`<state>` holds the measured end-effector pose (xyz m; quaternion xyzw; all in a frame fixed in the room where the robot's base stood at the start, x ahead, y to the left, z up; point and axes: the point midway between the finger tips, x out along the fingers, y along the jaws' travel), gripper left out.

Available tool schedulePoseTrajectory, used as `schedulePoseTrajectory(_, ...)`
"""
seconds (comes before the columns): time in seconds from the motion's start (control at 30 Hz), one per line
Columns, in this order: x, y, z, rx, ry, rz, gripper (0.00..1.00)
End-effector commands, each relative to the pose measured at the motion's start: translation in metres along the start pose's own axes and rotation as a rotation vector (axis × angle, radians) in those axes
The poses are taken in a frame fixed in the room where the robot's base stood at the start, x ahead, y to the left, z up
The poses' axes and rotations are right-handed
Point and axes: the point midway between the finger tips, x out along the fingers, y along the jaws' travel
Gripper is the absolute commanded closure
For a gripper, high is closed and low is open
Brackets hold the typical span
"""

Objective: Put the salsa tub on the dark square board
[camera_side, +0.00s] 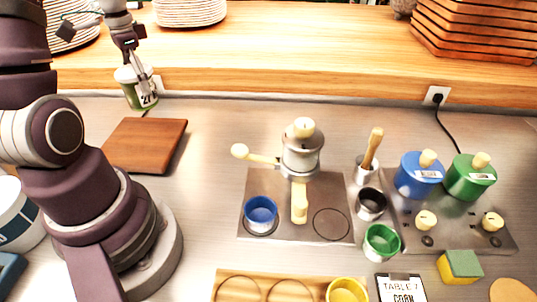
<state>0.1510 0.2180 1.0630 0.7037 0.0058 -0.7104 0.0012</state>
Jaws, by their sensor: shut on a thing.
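A small clear tub (143,101) with a pale lid, green contents and dark lettering hangs in the air, slightly tilted. The lettering is too small to read surely. My gripper (141,79) points down and is shut on the tub at its upper part. The reddish-brown, roughly square wooden board (146,145) lies flat on the steel counter below. In this view the tub appears just above the board's back edge, apart from it. The board's top is bare, and part of its left side is hidden behind my arm.
A raised wooden shelf (300,60) runs along the back, with plate stacks (188,12) and stacked wooden trays (480,30). A juicer-like press (302,155) stands centre, with cups around it. Blue (418,178) and green (468,180) pots stand right.

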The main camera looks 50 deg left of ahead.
Motion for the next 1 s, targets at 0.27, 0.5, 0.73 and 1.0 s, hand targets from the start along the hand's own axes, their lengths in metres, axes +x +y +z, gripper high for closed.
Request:
schedulePoseTrajectory(0.27,0.026,-0.008,0.036,-0.194,0.004,0.013,0.74)
schedulePoseTrajectory(0.5,0.071,-0.008,0.035,-0.190,0.005,0.011,0.74)
schedulePoseTrajectory(0.73,0.081,-0.009,0.034,-0.188,0.009,0.006,0.74)
schedulePoseTrajectory(1.0,0.083,-0.009,0.034,-0.187,0.009,0.006,0.23)
